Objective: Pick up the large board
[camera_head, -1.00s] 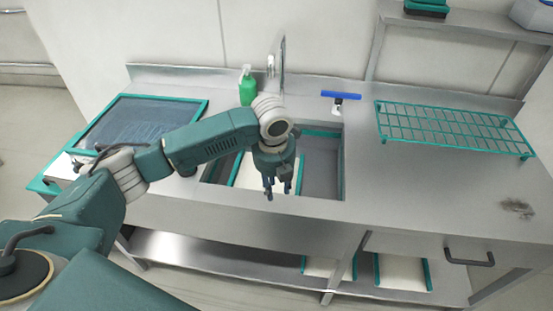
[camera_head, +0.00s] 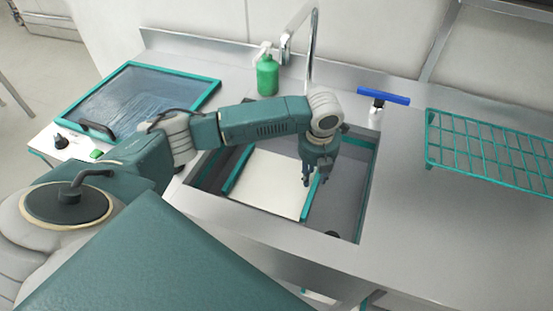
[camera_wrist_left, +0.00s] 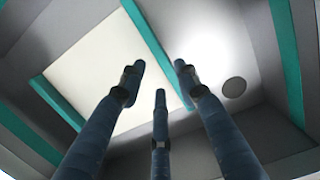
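A white board (camera_head: 268,185) with teal edge strips lies in the sink (camera_head: 345,205). It also shows in the left wrist view (camera_wrist_left: 92,72), filling the upper left. My left gripper (camera_head: 310,181) points down over the sink, at the board's right edge in the head view. Its three dark fingers (camera_wrist_left: 158,82) are apart with nothing between them. They cover part of the board's right teal strip in the wrist view. I cannot tell how far above the board the tips are. My right gripper is not in view.
A tall faucet (camera_head: 313,55) and a green soap bottle (camera_head: 267,75) stand behind the sink. A blue-headed squeegee-like tool (camera_head: 383,97) is at its back right. A teal wire rack (camera_head: 490,150) lies right, a teal-framed panel (camera_head: 140,95) left. The right counter is mostly clear.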

